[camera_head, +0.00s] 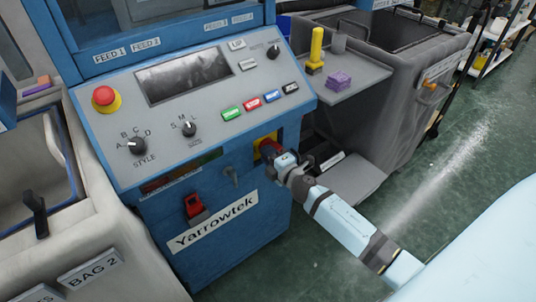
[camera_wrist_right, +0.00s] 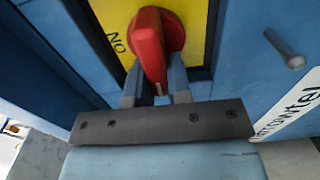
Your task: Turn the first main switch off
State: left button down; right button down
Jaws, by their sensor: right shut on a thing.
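The main switch is a red rotary knob (camera_wrist_right: 151,48) on a yellow plate (camera_wrist_right: 196,20), set in the blue front of the knitting machine. In the head view the switch (camera_head: 267,147) sits below the right end of the control panel, partly hidden by my gripper. My right gripper (camera_wrist_right: 155,90) is shut on the red knob's handle, one finger on each side. The handle points down in the wrist view. An "ON" mark (camera_wrist_right: 117,43) shows upside down on the plate at left. My right gripper (camera_head: 280,160) also shows in the head view. My left gripper is not in view.
A grey peg (camera_wrist_right: 285,48) sticks out beside the switch. A red rocker switch (camera_head: 195,207) is on the lower front. The panel (camera_head: 215,135) has knobs and coloured buttons. A grey shelf (camera_head: 355,80) holds a yellow item. Green floor is open at right.

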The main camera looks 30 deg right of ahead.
dwell(0.5)
jog(key=c, duration=1.1)
grip_release()
jog(key=shift+o, duration=0.2)
jog(key=shift+s, duration=0.1)
jog(key=s+d, duration=0.1)
jog(key=s, duration=1.2)
jog(key=shift+s, duration=0.3)
jog(key=s+a+f+m+g+y, duration=0.1)
jog(key=s+a+f+m+g, duration=0.15)
jog(key=s+a+m, duration=0.5)
jog(key=s+a+f+m+g+y, duration=0.1)
jog(key=s+a+m+g, duration=0.35)
jog(key=a+m, duration=0.5)
pick_arm(q)
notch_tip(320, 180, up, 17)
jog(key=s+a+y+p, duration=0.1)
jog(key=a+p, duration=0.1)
jog(key=p, duration=2.4)
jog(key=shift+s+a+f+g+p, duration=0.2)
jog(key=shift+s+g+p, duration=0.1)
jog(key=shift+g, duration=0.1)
pick_arm(e)
notch_tip(320, 180, up, 17)
jog(key=s+d+n, duration=0.1)
jog(key=shift+s, duration=0.35)
